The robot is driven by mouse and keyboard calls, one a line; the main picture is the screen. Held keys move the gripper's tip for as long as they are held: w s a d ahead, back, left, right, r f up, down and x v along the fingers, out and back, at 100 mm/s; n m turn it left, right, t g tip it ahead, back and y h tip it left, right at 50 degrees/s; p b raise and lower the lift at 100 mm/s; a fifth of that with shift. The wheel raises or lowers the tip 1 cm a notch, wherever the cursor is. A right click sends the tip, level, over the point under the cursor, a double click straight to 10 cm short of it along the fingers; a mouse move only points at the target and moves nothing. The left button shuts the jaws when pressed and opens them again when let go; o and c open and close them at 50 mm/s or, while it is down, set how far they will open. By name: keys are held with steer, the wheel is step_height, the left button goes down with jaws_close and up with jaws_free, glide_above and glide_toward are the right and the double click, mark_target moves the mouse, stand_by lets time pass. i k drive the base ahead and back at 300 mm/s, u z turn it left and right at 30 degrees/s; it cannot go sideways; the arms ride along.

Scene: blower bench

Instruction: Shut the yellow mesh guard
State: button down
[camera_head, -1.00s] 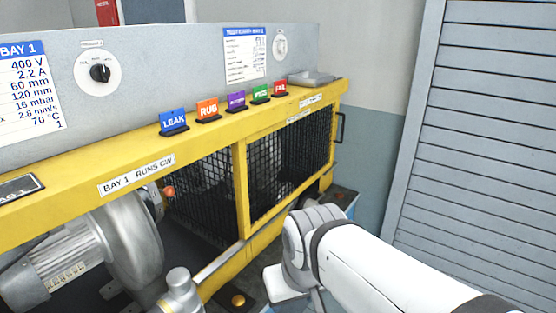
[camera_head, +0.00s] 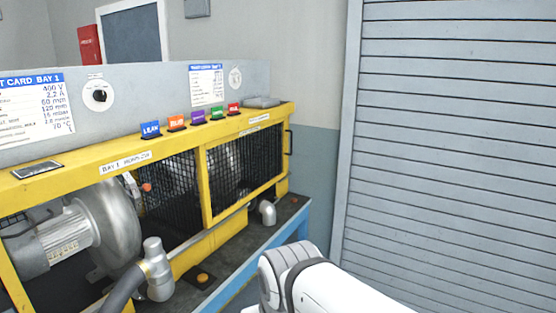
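The yellow mesh guard (camera_head: 207,190) has a yellow frame with black wire mesh panels and stands along the front of the bench. A dark handle (camera_head: 289,142) shows at its right end. The left bay is uncovered at the front, with a silver blower (camera_head: 110,225) visible in it. Whether the mesh panels are fully closed I cannot tell. My white arm enters at the bottom right, in front of the bench and apart from the guard. My gripper is out of view.
Coloured tags, among them a blue LEAK tag (camera_head: 150,130), stand on the yellow top rail. A silver pipe elbow (camera_head: 267,212) and an amber button (camera_head: 202,278) sit on the bench front. A grey slatted shutter (camera_head: 450,140) fills the right. Floor room between is mostly hidden.

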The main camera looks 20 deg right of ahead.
mark_target(210, 221)
steer(key=z, duration=0.9)
steer(key=i, duration=1.95)
steer(key=u, duration=0.9)
